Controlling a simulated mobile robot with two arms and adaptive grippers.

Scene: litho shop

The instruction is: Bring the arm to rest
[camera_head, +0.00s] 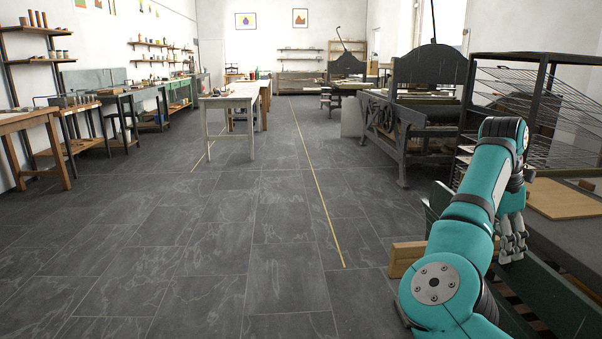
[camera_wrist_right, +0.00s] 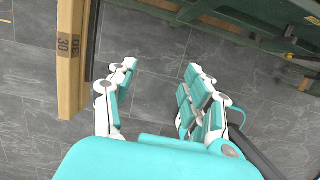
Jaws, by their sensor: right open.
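My right arm is teal and comes in from the lower right in the head view. It is folded, with my right gripper (camera_head: 513,242) hanging below its far end, beside the green edge of the bench at the right. In the right wrist view the same gripper (camera_wrist_right: 158,85) has its fingers spread apart. Nothing is between them; only the grey tiled floor shows beyond. My left gripper and arm are not in view.
A green bench (camera_head: 560,290) with a grey top is close at the right. A wooden bar (camera_wrist_right: 72,65) marked 30 lies near the right gripper. A wire drying rack (camera_head: 540,95) and a dark press (camera_head: 425,100) stand beyond. The tiled floor (camera_head: 260,220) ahead is clear.

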